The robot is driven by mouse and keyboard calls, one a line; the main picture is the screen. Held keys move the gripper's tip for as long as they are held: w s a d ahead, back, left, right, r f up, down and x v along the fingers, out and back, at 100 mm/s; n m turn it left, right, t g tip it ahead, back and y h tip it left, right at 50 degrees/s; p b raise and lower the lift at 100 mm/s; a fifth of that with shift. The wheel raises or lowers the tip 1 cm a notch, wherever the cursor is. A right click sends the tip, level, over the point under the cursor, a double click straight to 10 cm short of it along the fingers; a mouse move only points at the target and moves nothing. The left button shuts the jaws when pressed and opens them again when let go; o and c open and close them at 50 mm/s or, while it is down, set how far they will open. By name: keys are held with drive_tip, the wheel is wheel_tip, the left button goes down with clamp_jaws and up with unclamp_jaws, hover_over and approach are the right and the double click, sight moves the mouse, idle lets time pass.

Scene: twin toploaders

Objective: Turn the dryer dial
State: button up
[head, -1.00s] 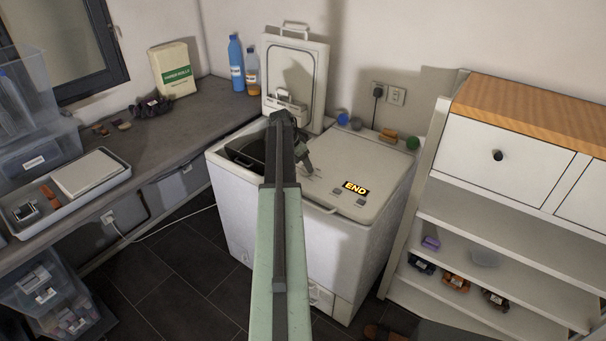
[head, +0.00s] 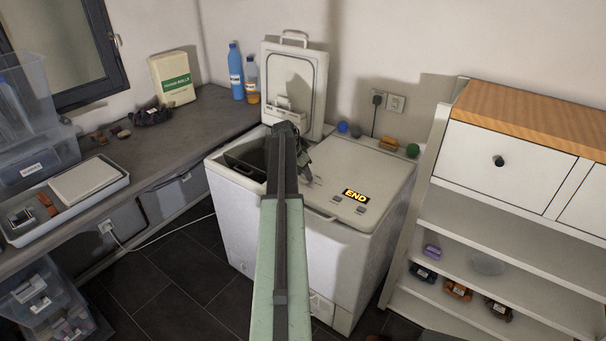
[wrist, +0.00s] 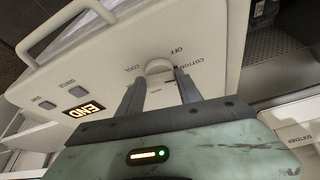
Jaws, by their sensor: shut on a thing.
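The white dryer dial (wrist: 158,68) sticks up from the pale top panel (wrist: 200,30) in the wrist view. The labels OFF, COOL and COTTON are printed around it. My gripper (wrist: 160,80) is shut on the dial, one dark finger on each side. I cannot tell which label the dial points to. A lit END display (wrist: 85,109) lies on the same panel, and it also shows in the head view (head: 356,195). In the head view my gripper (head: 306,178) is low over the panel, partly hidden by my arm, and the dial is hidden there.
The lid (head: 296,82) of the left tub stands open behind my arm. Small balls and a sponge-like block (head: 387,143) lie at the panel's back edge. A grey counter (head: 200,130) is on the left, white shelving (head: 470,210) on the right.

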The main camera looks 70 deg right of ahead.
drive_tip(key=n, duration=0.1)
drive_tip(key=n+t, duration=0.1)
drive_tip(key=n, duration=0.1)
drive_tip(key=n+t, duration=0.1)
drive_tip(key=shift+s+a+n, duration=0.15)
drive_tip(key=shift+s+n, duration=0.15)
drive_tip(key=shift+n, duration=0.1)
drive_tip(key=shift+s+n+t, duration=0.2)
drive_tip(key=shift+n+t, duration=0.6)
drive_tip(key=shift+n, duration=1.3)
drive_tip(key=o, duration=1.4)
drive_tip(key=p+v, duration=0.7)
drive_tip(key=shift+r, duration=0.35)
